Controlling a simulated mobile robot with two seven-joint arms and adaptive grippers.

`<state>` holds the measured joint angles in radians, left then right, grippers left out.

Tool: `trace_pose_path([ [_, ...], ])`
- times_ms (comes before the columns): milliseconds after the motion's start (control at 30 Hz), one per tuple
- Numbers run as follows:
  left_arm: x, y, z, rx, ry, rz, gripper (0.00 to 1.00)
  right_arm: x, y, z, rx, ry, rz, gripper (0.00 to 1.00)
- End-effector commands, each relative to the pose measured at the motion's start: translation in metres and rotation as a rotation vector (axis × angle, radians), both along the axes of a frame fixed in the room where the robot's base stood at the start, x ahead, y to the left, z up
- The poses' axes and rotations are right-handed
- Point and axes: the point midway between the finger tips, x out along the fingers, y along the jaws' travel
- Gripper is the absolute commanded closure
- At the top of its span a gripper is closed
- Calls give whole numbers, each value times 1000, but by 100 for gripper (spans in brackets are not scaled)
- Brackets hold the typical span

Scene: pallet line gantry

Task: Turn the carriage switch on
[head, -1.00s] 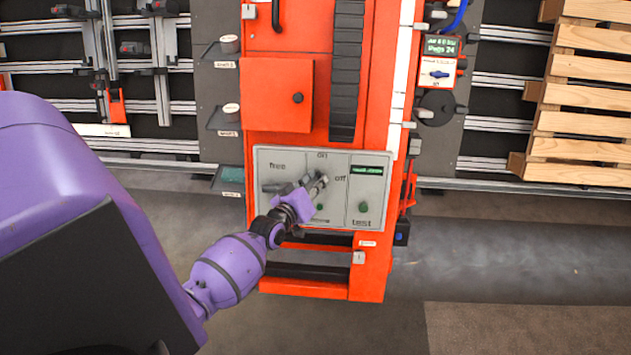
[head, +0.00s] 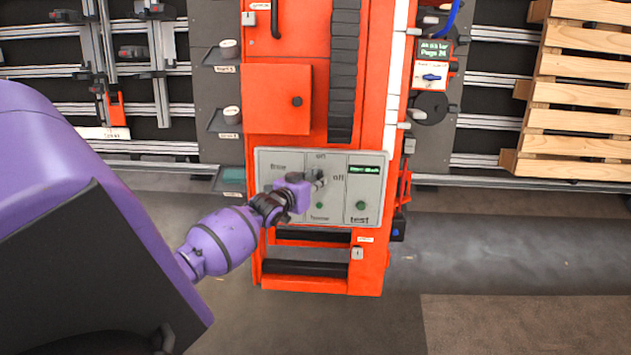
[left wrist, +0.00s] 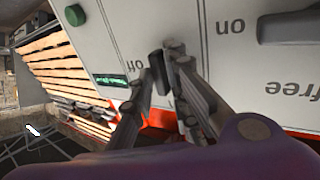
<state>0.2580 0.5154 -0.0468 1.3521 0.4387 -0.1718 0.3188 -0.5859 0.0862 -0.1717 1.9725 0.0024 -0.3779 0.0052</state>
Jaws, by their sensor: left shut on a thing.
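The carriage switch (head: 321,174) sits on the grey control panel (head: 348,211) of the orange carriage, with "on" above it and "off" to its right. My left gripper (head: 316,178) reaches it from the lower left and is shut on its dark lever. My right gripper is out of view.
Another grey handle (left wrist: 290,27) stands near the "free" label. A wooden pallet (head: 580,92) is at the right. The floor right of the carriage is clear.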

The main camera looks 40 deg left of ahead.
Motion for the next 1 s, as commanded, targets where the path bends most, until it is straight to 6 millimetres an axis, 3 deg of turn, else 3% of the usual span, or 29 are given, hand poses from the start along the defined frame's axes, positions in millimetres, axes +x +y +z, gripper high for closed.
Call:
trace_pose_path([
  [267, 0, 0, 0, 6, 1, -3, 100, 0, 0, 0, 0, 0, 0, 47],
  [300, 0, 0, 0, 6, 1, -4, 82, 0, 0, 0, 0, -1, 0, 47],
  [400, 0, 0, 0, 5, 0, -3, 70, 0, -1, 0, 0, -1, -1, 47],
  [767, -3, 0, 1, 3, 1, -1, 70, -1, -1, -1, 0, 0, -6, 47],
  [1000, -39, 0, 16, 3, 2, -1, 70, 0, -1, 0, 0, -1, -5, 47],
])
